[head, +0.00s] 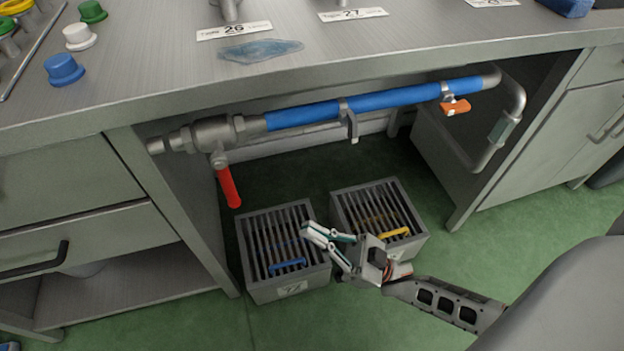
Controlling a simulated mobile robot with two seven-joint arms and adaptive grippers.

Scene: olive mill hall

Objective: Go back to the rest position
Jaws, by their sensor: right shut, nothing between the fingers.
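My right gripper (322,243) reaches in from the lower right and is in front of and above two slotted grey boxes on the floor. Its fingers are shut with nothing between them. It covers part of the gap between the boxes. The left box (262,292) has a blue handle (287,264). The right box (417,243) has a yellow handle (393,232). My left gripper is not in view.
A grey workbench (330,60) stands above, with a blue pipe (390,98) under it. A red valve lever (229,187) hangs down at the left. Drawers (70,235) flank the opening. Green floor (400,310) is clear in front.

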